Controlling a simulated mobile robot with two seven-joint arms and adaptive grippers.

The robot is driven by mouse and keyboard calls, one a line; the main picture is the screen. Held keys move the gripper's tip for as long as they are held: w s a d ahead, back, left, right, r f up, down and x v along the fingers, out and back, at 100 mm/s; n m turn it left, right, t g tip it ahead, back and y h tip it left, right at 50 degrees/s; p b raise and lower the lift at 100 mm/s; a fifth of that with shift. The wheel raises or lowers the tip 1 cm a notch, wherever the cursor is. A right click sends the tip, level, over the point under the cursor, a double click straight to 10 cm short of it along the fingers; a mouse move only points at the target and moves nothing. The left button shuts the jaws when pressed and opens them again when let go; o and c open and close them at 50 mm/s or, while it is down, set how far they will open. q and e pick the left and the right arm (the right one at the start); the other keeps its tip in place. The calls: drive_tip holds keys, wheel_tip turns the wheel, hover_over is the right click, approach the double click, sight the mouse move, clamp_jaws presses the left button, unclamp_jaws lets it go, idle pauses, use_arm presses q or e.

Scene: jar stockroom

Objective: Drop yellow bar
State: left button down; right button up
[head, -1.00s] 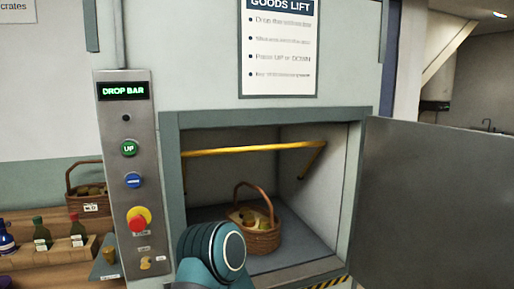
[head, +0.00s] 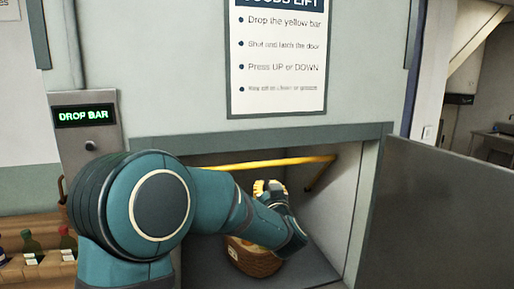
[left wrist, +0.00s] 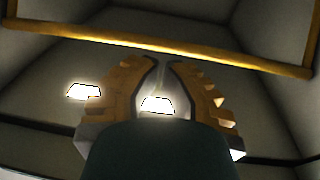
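The yellow bar (head: 245,165) runs level across the upper part of the goods lift opening, with a bent arm at its right end. It crosses the top of the left wrist view (left wrist: 210,55). My left arm reaches in from the left, and my left gripper (head: 268,184) is just below the bar in the head view. In the left wrist view its two orange fingers (left wrist: 162,62) point toward the bar with a narrow gap between the tips. Nothing is between them, and the bar appears beyond them. My right gripper is in neither view.
The grey lift door (head: 440,220) stands open at right. The control panel display (head: 85,115) reads DROP BAR; my arm hides its buttons. Bottles (head: 32,246) stand at lower left.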

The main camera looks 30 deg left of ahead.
use_arm(q)
drive_tip(key=shift+n+g+y, duration=0.4)
drive_tip(key=shift+n+y, duration=0.3)
drive_tip(key=shift+y, duration=0.1)
drive_tip(key=w+a+r, duration=0.1)
drive_tip(key=w+a, duration=0.1)
drive_tip(key=a, duration=0.1)
drive_tip(key=w+a+r, duration=0.1)
drive_tip(key=a+r, duration=0.1)
drive_tip(key=a, duration=0.1)
drive_tip(key=w+a+r, duration=0.2)
drive_tip(key=a, duration=0.1)
drive_tip(key=shift+w+a+r+p, duration=0.15)
drive_tip(key=shift+w+a+p, duration=0.15)
drive_tip(key=shift+p, duration=0.05)
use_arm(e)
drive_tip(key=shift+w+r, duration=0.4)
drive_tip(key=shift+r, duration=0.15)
use_arm(q)
drive_tip(key=shift+d, duration=0.1)
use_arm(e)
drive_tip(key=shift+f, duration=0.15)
